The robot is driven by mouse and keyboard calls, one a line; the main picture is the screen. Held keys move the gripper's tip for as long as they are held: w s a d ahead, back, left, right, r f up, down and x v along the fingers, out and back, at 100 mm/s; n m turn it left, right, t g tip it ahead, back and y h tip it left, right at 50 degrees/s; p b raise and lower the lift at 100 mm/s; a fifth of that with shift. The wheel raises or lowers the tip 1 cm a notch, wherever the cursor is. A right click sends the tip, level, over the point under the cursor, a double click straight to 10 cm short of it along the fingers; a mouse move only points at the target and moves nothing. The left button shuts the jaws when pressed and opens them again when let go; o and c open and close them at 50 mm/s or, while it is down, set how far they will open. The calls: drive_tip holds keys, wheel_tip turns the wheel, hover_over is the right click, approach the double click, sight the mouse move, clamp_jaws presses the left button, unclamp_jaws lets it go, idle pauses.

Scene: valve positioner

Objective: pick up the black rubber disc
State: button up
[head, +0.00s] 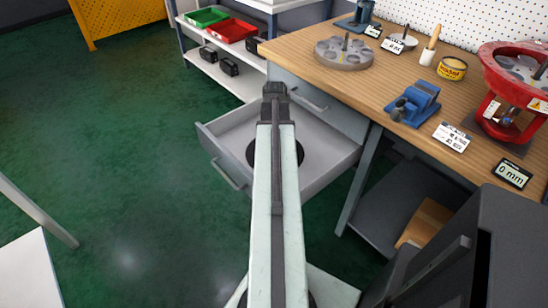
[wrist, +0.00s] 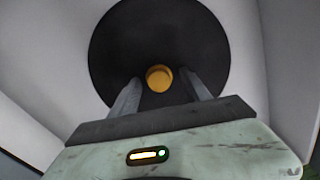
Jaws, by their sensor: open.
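The black rubber disc (head: 299,154) lies in the open grey drawer (head: 335,165), partly hidden behind my arm in the head view. In the wrist view the disc (wrist: 160,35) is a large dark circle with a small round orange-yellow centre (wrist: 159,78). My gripper (wrist: 159,76) is open, its two fingers apart on either side of that centre as seen from the wrist. I cannot tell whether the fingers touch the disc. In the head view only the back of my gripper (head: 274,90) shows, and its fingertips are hidden.
The drawer walls surround the disc. A wooden workbench (head: 400,75) carries a grey round plate (head: 343,53), a blue vise (head: 414,103), a yellow tin (head: 452,68) and a red valve body (head: 515,85). A dark cabinet (head: 450,250) stands at the lower right.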

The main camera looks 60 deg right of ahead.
clamp_jaws()
drive_tip(key=shift+r, duration=0.15)
wheel_tip(320, 180, up, 52)
drive_tip(key=n+p, duration=0.2)
drive_tip(key=p, duration=5)
drive_tip(key=shift+r+p, duration=0.15)
drive_tip(key=shift+p, duration=0.15)
